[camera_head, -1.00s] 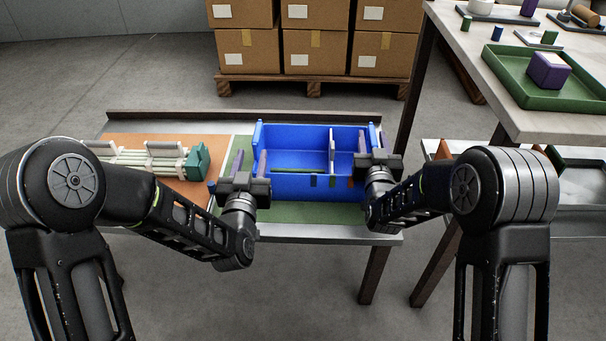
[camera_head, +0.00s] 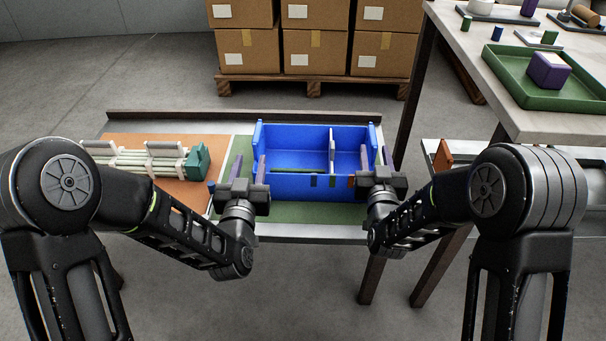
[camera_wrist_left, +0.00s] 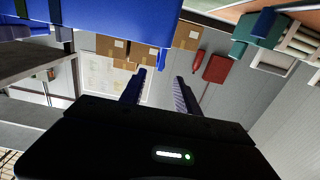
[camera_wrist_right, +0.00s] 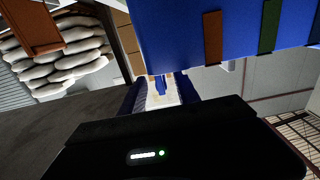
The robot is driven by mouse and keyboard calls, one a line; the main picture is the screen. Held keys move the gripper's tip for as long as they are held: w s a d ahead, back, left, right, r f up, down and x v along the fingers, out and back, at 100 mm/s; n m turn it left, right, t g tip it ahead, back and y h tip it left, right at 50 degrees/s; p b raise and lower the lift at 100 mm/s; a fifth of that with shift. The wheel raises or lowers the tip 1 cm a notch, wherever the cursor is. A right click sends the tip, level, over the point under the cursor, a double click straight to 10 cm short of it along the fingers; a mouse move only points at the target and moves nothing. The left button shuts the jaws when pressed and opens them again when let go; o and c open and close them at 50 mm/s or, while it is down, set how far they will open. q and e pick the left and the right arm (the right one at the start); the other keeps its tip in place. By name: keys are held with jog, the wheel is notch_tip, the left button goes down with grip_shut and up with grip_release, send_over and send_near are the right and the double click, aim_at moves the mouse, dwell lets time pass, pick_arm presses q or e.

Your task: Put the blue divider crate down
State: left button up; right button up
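The blue divider crate (camera_head: 300,186) rests upright on the green mat (camera_head: 305,212) on the low table. A pale divider (camera_head: 332,150) stands inside it, and raised blue tabs stand at its two ends. My left gripper (camera_head: 250,166) is at the crate's near left corner, its fingers apart. In the left wrist view (camera_wrist_left: 160,88) nothing is held between them, and the crate (camera_wrist_left: 110,20) is above. My right gripper (camera_head: 376,157) is at the near right corner, also open. The right wrist view (camera_wrist_right: 160,95) shows a blue tab beyond its spread fingers.
An orange mat (camera_head: 130,185) with a pale rod frame and teal block (camera_head: 198,160) lies left of the crate. A taller table (camera_head: 500,60) at the right holds a green tray (camera_head: 510,80). Boxes on a pallet (camera_head: 310,86) stand behind.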

jog(key=s, duration=0.6)
jog(key=shift+s, duration=0.2)
